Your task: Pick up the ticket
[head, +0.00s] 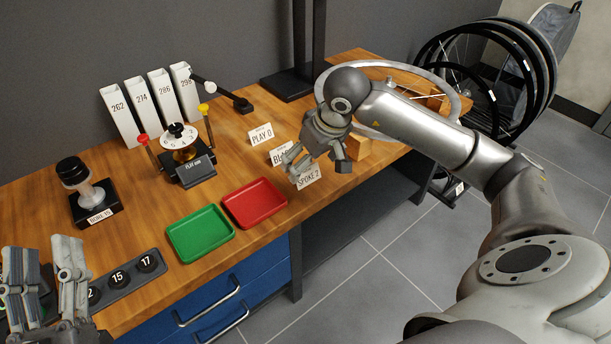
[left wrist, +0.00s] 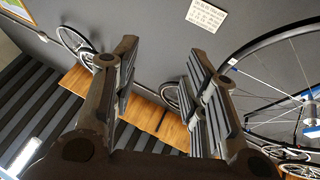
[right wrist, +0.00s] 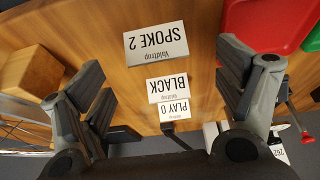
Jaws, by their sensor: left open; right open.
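Three small white cards stand on the wooden bench: SPOKE 2 (head: 308,177), a partly covered one reading BLACK (head: 281,155), and PLAY 0 (head: 261,134). I cannot tell which one is the ticket. In the right wrist view SPOKE 2 (right wrist: 156,43), BLACK (right wrist: 167,89) and PLAY 0 (right wrist: 175,111) appear upside down between the fingers. My right gripper (head: 318,165) is open and empty above the bench by SPOKE 2; contact cannot be told. My left gripper (head: 45,285) is open and empty at the lower left; its fingers show in the left wrist view (left wrist: 162,85).
A red tray (head: 255,204) and a green tray (head: 201,234) lie left of the cards. A wooden block (head: 357,147) sits right of my right gripper. A dial device (head: 185,160), numbered white holders (head: 120,113) and a wheel (head: 455,95) stand further back.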

